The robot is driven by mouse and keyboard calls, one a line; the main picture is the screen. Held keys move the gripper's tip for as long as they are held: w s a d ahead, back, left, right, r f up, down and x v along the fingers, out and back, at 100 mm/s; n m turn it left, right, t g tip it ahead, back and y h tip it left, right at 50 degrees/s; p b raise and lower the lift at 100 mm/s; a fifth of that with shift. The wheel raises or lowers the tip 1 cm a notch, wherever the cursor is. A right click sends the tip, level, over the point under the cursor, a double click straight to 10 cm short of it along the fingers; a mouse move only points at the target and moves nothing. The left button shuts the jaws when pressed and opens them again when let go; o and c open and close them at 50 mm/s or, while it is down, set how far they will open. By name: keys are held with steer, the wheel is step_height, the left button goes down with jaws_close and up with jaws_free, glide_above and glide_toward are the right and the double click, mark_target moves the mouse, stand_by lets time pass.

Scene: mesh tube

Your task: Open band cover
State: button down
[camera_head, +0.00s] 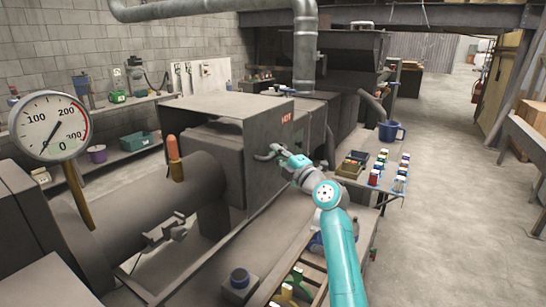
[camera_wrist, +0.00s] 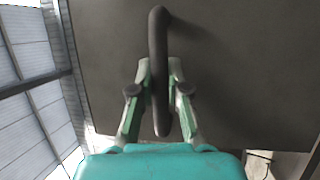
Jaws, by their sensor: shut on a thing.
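The band cover (camera_head: 234,117) is a grey box-shaped metal cover with a red "HOT" label, in the middle of the head view. A dark curved handle (camera_head: 268,152) sticks out from its side face. My gripper (camera_head: 284,155) is at this handle, at the end of my teal arm. In the wrist view the handle (camera_wrist: 159,35) runs between the two fingers of my gripper (camera_wrist: 159,82), which are shut on it. The dark flat face of the cover (camera_wrist: 235,85) fills most of that view behind the handle.
A round dial gauge (camera_head: 49,126) stands at the left, near an orange-topped handle (camera_head: 174,158). The concrete floor (camera_head: 455,200) on the right is clear.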

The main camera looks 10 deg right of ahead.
steer(key=c, duration=1.1)
jaws_free()
steer(key=shift+c, duration=0.2)
steer(key=v, duration=1.2)
steer(key=shift+d+f, duration=0.1)
